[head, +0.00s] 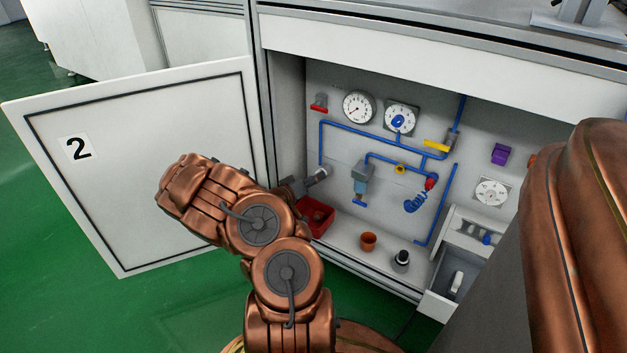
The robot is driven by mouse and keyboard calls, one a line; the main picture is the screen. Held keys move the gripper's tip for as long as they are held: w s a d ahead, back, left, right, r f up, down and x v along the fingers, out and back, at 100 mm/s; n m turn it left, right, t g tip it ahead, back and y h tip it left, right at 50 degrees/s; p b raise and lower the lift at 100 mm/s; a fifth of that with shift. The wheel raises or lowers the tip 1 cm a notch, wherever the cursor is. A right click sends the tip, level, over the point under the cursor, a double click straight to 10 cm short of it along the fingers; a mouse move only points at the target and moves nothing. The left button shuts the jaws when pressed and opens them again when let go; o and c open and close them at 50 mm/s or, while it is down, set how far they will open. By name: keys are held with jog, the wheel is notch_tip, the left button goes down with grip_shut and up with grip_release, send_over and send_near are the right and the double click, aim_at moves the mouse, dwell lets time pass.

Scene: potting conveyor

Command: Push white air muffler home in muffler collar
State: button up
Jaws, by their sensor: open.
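A small pale cylinder, which looks like the white air muffler (319,172), shows at the left part of the cabinet's back panel. It sits just beyond the tip of my gripper (306,182). My gripper is dark grey, reaches in from the left through the open door, and is open. At this size I cannot tell whether its fingertips touch the muffler. The muffler collar cannot be made out apart from the muffler, so how deep the muffler sits is not visible.
The open door (150,150) marked 2 stands at left. A red bin (318,222) lies below my gripper. An orange pot (368,242) and a dark, white-topped piece (401,259) stand on the cabinet floor. Blue pipes (372,132), gauges (357,107) and a drawer (452,285) are to the right.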

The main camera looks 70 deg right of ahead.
jog(key=shift+w+a, duration=0.1)
jog(key=v, duration=1.1)
jog(key=shift+w+a, duration=0.15)
jog(key=shift+a, duration=0.2)
